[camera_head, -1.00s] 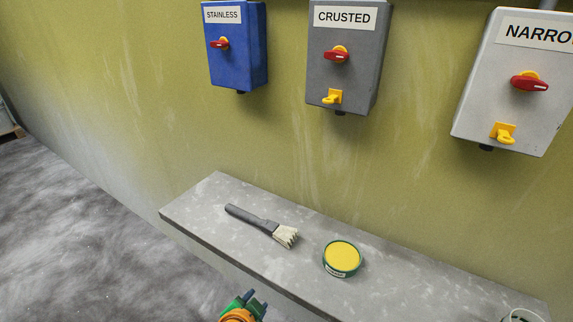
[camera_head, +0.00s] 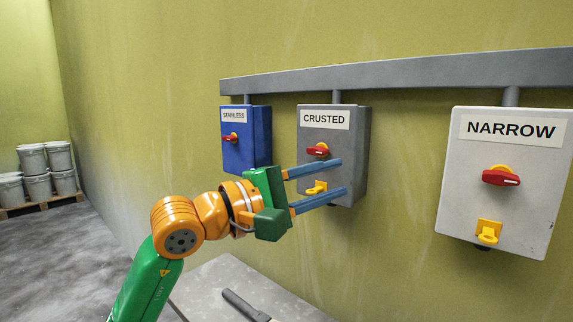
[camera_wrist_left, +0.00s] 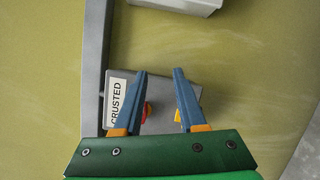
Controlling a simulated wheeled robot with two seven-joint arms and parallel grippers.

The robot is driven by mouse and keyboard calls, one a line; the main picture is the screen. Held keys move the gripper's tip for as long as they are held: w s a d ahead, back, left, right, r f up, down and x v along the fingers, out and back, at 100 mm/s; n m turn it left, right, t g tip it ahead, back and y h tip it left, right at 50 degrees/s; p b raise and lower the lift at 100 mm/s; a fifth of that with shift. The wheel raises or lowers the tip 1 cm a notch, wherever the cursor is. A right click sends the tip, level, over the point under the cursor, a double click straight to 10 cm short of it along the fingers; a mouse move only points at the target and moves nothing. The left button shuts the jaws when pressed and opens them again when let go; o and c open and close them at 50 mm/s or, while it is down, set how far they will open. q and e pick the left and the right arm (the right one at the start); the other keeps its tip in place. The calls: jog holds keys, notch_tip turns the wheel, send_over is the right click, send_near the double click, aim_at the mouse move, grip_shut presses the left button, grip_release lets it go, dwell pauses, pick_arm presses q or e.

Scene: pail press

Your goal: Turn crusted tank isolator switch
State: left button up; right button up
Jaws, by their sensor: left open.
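The grey isolator box labelled CRUSTED (camera_head: 356,140) hangs on the wall in the middle of the head view. Its red switch handle (camera_head: 317,151) sits on a yellow base, with a yellow hasp (camera_head: 314,188) below it. My left gripper (camera_head: 342,176) is open and empty in front of this box, its two blue fingers pointing at it. In the left wrist view the CRUSTED box (camera_wrist_left: 152,86) lies beyond the fingers, and the red handle (camera_wrist_left: 147,111) shows between them, close to the left finger. Whether a finger touches anything I cannot tell. My right gripper is not in view.
A blue box labelled STAINLESS (camera_head: 257,139) hangs to the left and a pale box labelled NARROW (camera_head: 535,200) to the right. A grey rail (camera_head: 420,74) runs above them. A grey shelf (camera_head: 222,280) with a brush (camera_head: 243,304) lies below. White pails (camera_head: 60,157) stand far left.

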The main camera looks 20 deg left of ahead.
aim_at(314, 152)
pick_arm(q)
jog(key=w+a+r+t+y, duration=0.1)
jog(key=a+r+t+y, duration=0.1)
jog(key=a+y, duration=0.45)
jog(key=shift+n+h, duration=0.4)
jog(key=shift+h, duration=0.15)
jog(key=p+x, duration=0.1)
jog(key=x, duration=0.1)
jog(key=p+x, duration=0.1)
jog(key=x, duration=0.1)
jog(key=a+p+x, duration=0.1)
jog(key=p+x, duration=0.1)
jog(key=shift+w+r, duration=0.25)
jog(key=shift+w, duration=0.3)
jog(key=shift+w+d+f+p, duration=0.1)
jog(key=shift+w+p, duration=0.25)
jog(key=shift+w, duration=0.05)
jog(key=shift+d+f, duration=0.1)
grip_shut()
jog(key=n, duration=0.7)
jog(key=shift+n, duration=0.3)
jog(key=n, duration=1)
jog(key=shift+o, duration=1.2)
grip_release()
